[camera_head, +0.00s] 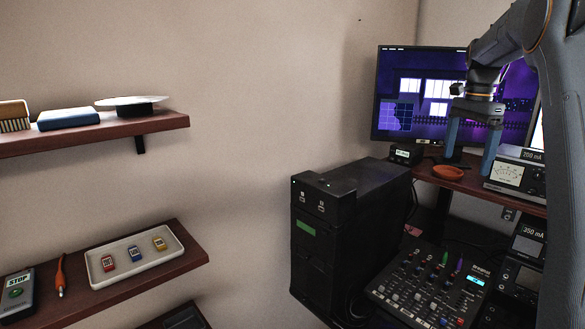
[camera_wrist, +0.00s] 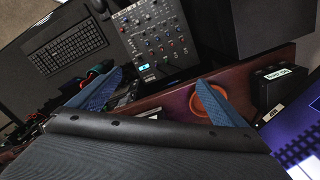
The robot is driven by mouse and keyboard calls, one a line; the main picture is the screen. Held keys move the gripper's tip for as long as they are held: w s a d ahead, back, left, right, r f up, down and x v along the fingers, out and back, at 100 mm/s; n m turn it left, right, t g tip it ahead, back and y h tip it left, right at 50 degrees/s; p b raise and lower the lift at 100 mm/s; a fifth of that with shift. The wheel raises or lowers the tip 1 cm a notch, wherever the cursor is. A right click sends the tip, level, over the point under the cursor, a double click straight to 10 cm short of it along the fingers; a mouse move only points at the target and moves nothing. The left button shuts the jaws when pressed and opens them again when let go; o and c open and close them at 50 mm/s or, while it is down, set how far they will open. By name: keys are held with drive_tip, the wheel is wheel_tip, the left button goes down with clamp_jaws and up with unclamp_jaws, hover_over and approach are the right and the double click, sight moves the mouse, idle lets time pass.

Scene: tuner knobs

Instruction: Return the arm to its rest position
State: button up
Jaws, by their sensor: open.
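My gripper (camera_head: 471,150) hangs at the right of the head view, in front of the monitor and above the wooden shelf with the orange bowl. Its two blue fingers point down and stand apart, with nothing between them that I can see. In the wrist view the fingers (camera_wrist: 160,92) are spread wide. My arm reaches in from the upper right of the head view, bent down at the wrist. The mixer with knobs (camera_head: 428,283) sits below the gripper; it also shows in the wrist view (camera_wrist: 152,30).
An orange bowl (camera_head: 448,172) is just below my gripper. The monitor (camera_head: 388,120) is behind it, and a meter box (camera_head: 512,174) stands close at right. A black cabinet (camera_head: 335,225) is left of the mixer. Wall shelves (camera_head: 165,123) hold small items at far left.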

drive_tip(key=s+a+f+n, duration=0.4)
drive_tip(key=a+f, duration=0.2)
drive_tip(key=a, duration=0.4)
drive_tip(key=s+a+f+n, duration=0.6)
drive_tip(key=s+a+f, duration=0.2)
drive_tip(key=s, duration=0.4)
drive_tip(key=s+a+f+n+t, duration=0.1)
drive_tip(key=s+a+f+n, duration=0.5)
drive_tip(key=s, duration=0.7)
drive_tip(key=a+f, duration=0.2)
drive_tip(key=a, duration=0.1)
drive_tip(key=shift+s+f, duration=0.25)
drive_tip(key=shift+f, duration=0.15)
drive_tip(key=shift+a, duration=0.1)
